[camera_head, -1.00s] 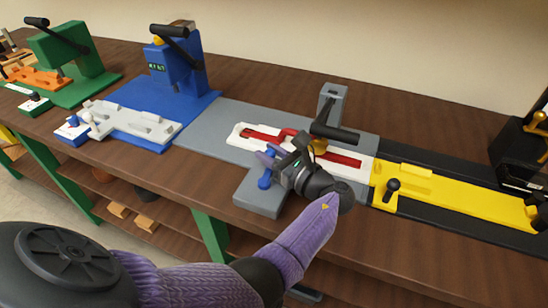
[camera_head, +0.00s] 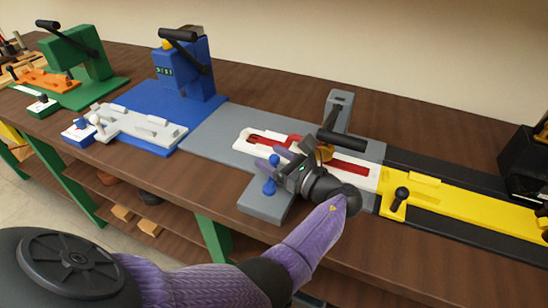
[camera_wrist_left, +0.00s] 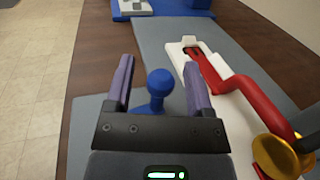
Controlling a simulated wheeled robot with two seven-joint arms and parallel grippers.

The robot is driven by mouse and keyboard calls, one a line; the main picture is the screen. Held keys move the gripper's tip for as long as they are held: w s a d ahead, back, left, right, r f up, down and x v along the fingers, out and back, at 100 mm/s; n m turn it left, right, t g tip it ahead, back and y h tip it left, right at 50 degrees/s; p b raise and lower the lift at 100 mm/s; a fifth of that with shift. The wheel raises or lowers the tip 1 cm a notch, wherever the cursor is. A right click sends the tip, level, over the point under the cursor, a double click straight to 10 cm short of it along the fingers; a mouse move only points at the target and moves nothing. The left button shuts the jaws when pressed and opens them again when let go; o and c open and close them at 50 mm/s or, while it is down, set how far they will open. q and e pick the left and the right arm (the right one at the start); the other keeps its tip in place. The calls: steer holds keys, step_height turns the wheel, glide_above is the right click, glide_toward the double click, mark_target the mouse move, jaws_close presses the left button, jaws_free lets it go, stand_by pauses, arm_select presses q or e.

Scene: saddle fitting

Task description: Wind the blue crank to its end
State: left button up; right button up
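The blue crank (camera_head: 269,187) is at the front left of the grey fixture (camera_head: 268,206), by the white slotted plate. In the left wrist view, its round blue knob (camera_wrist_left: 160,82) stands between the two purple fingers. My left gripper (camera_head: 268,164) is open around the crank, with a visible gap on both sides of the knob in the wrist view. Its lower stem is partly hidden by the gripper body. My right gripper is not in view.
The white plate (camera_head: 240,142) holds a red bent piece (camera_wrist_left: 238,91) and a brass part (camera_wrist_left: 277,157). A black-handled lever (camera_head: 341,138) stands behind my gripper. A yellow fixture (camera_head: 455,207) lies to the right, a blue press (camera_head: 185,72) to the left.

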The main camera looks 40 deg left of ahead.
arm_select(q)
steer(key=d, duration=1)
steer(key=shift+s, duration=0.2)
